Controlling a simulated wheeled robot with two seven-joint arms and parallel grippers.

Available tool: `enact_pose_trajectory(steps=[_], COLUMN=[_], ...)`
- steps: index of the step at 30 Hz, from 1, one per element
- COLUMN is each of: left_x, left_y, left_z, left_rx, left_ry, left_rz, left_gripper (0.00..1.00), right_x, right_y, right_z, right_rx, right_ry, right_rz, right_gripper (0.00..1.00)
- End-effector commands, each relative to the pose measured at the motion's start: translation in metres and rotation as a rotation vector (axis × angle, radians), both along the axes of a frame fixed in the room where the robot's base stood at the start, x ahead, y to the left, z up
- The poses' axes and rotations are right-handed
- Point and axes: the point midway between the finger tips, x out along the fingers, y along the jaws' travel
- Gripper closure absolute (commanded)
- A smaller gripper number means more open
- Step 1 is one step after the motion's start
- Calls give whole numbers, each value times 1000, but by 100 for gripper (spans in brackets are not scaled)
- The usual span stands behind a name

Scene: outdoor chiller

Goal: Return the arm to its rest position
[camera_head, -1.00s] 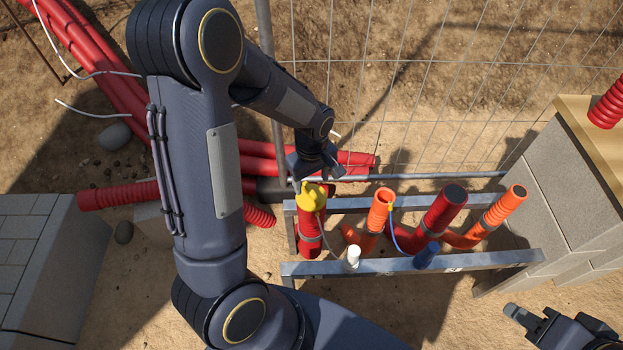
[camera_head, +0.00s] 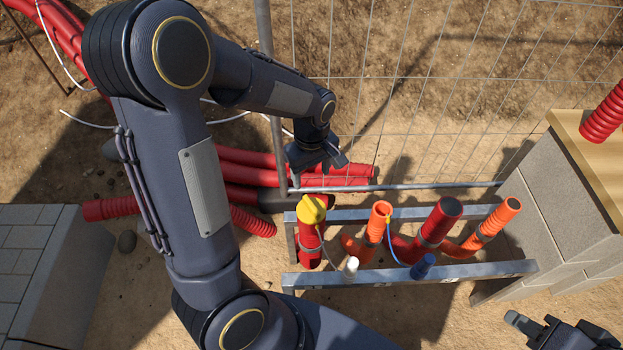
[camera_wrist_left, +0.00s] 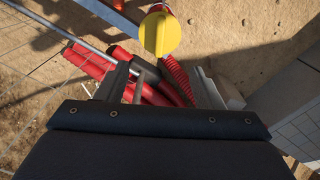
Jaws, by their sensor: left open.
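My left arm (camera_head: 180,190) reaches in from the lower left. Its left gripper (camera_head: 325,165) is open and empty, above and behind the yellow cap (camera_head: 312,209) and apart from it. The cap sits on the leftmost red pipe (camera_head: 309,245) in the metal rack. In the left wrist view the yellow cap (camera_wrist_left: 160,34) lies beyond the dark fingers (camera_wrist_left: 129,82), with nothing between them. My right gripper (camera_head: 522,324) shows only partly at the lower right edge; its jaw opening is unclear.
The metal rack (camera_head: 450,271) holds several orange and red pipes, with a white plug (camera_head: 351,265) and a blue plug (camera_head: 423,266) at its front. A wire fence (camera_head: 430,90) stands behind. Block walls flank left (camera_head: 40,260) and right (camera_head: 570,200).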

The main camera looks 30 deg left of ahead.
Motion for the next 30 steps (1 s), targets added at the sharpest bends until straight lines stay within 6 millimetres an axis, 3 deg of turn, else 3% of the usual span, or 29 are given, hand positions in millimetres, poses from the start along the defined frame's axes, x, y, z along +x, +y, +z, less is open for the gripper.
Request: enact_pose_trajectory(steps=[3,11,16,20,24,30], left_x=[0,0,-12,-42,-84,-128], left_y=[0,0,0,-3,-12,-24], left_z=[12,15,31,63,96,116], left_rx=[0,-1,-48,-132,-188,-176], left_ry=[-1,0,-36,-132,-280,-445], left_rz=[-1,-1,-56,-199,-408,-639], left_gripper=[39,39,39,39,39,39], right_x=[0,0,0,0,0,0], right_y=[0,0,0,0,0,0], right_z=[3,3,3,3,3,3], right_rx=[0,0,0,0,0,0], right_ry=[0,0,0,0,0,0], right_rz=[0,0,0,0,0,0], right_gripper=[64,64,64,64,64,64])
